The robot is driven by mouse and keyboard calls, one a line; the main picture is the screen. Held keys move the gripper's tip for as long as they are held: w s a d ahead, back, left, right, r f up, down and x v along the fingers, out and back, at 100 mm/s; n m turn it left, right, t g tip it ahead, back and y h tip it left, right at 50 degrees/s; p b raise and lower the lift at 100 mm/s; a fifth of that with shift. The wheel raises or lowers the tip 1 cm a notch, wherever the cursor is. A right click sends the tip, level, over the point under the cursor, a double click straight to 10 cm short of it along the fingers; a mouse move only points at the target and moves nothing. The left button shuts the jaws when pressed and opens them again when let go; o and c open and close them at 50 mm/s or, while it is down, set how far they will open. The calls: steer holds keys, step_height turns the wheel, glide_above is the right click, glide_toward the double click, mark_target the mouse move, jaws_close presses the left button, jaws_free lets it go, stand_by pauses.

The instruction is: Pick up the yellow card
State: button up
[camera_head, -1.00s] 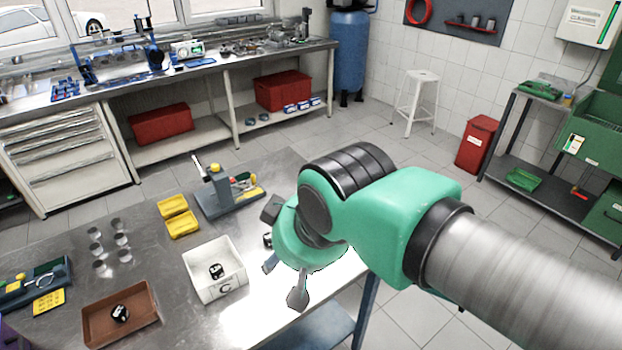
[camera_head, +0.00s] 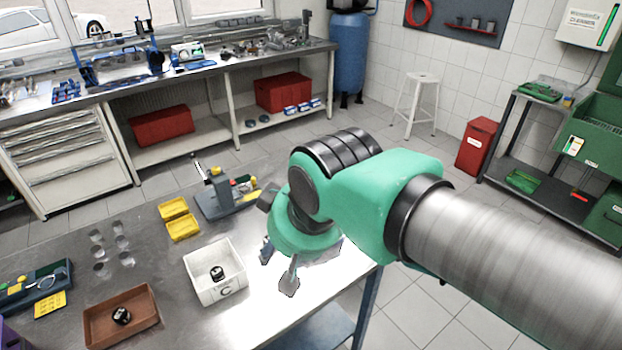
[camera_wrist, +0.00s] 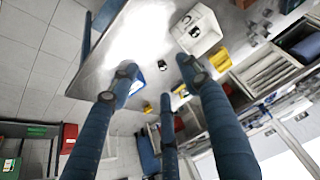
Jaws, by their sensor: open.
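The yellow card (camera_head: 50,304) lies flat on the metal table at the far left, in front of a dark green tray (camera_head: 35,280). Dark marks show on it, too small to read. My gripper (camera_head: 279,272) is open over the right part of the table, well to the right of the card, with the white bin and the brown tray between them. I cannot make out the card in the wrist view.
A white bin (camera_head: 233,293) and a brown tray (camera_head: 143,333) each hold a black part. Yellow trays (camera_head: 183,228), small grey cylinders (camera_head: 98,254) and a grey tool stand (camera_head: 228,207) stand on the table. The table's right edge is near my gripper.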

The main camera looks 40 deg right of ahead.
steer(key=w+d+r+m+g+p, duration=0.1)
steer(key=w+d+r+m+p, duration=0.4)
steer(key=w, duration=0.9)
steer(key=w+d+r+m+g+p, duration=0.15)
steer(key=w+d+m+p, duration=0.35)
steer(key=w+d, duration=0.65)
steer(key=w+d+f+m+g+p, duration=0.1)
steer(key=w+d+f+p, duration=0.25)
steer(key=w, duration=0.25)
steer(key=w+d+f+m+g+p, duration=0.1)
steer(key=w+d+f+m+p, duration=0.15)
steer(key=w+d, duration=0.3)
steer(key=w+d+f+m+p, duration=0.2)
steer(key=w+d+f+p, duration=0.1)
steer(key=d+f, duration=0.2)
steer(key=w+d+f+m+p, duration=0.2)
steer(key=d+f+p, duration=0.1)
steer(key=d+f, duration=0.3)
step_height(320, 180, down, 3)
steer(key=shift+w+d+r+g, duration=0.2)
steer(key=shift+w+d+g, duration=0.1)
steer(key=shift+w+g, duration=0.15)
steer(key=shift+f, duration=0.1)
steer(key=shift+f, duration=4.2)
steer(key=shift+f+p, duration=0.45)
steer(key=shift+f, duration=2.15)
